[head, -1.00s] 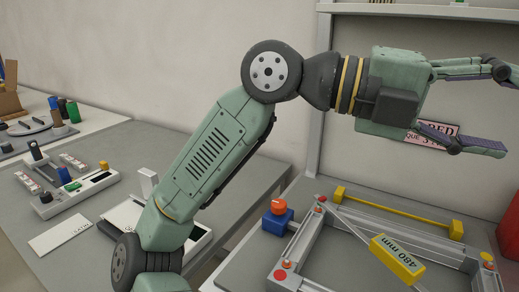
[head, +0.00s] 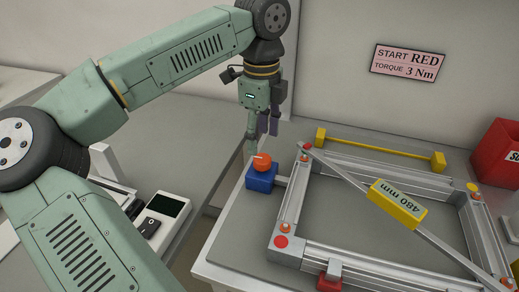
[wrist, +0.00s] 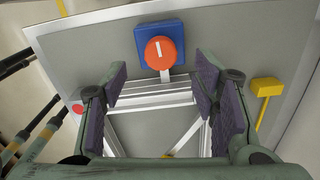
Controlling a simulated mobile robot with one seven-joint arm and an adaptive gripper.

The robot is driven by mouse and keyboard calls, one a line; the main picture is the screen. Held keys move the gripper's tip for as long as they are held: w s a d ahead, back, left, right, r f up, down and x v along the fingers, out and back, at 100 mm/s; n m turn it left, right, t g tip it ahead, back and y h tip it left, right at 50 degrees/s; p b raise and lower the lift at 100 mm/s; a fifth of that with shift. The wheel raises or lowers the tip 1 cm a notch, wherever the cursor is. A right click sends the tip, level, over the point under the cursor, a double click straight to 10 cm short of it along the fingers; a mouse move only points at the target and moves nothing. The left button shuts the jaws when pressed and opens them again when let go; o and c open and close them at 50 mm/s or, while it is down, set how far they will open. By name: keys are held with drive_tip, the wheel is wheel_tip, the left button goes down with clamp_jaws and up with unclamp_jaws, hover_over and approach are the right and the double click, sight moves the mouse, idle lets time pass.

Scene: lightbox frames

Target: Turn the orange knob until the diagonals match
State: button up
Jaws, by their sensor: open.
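The orange knob (head: 262,160), with a pale line on top, sits on a blue block (head: 262,178) at the left of an aluminium frame (head: 365,258). A silver diagonal bar with a yellow box (head: 398,204) reading 480 mm lies across the frame. My gripper (head: 260,142) points down close to the knob, open and empty. In the wrist view, the knob (wrist: 160,52) lies beyond my spread fingers (wrist: 161,75), roughly centred between them; its line runs nearly up and down. I cannot tell the exact height gap.
A yellow bar (head: 380,150) with end blocks lies behind the frame. A red bin (head: 498,155) stands at the right. A wall sign (head: 408,65) reads START RED, TORQUE 3 Nm. A device with a dark screen (head: 165,208) is at the left. A gap separates the two tables.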

sight(261, 157)
wheel_tip(261, 157, down, 6)
drive_tip(key=shift+p, duration=0.6)
drive_tip(key=shift+c, duration=0.3)
drive_tip(key=c, duration=1.1)
drive_tip(key=shift+m+b, duration=0.3)
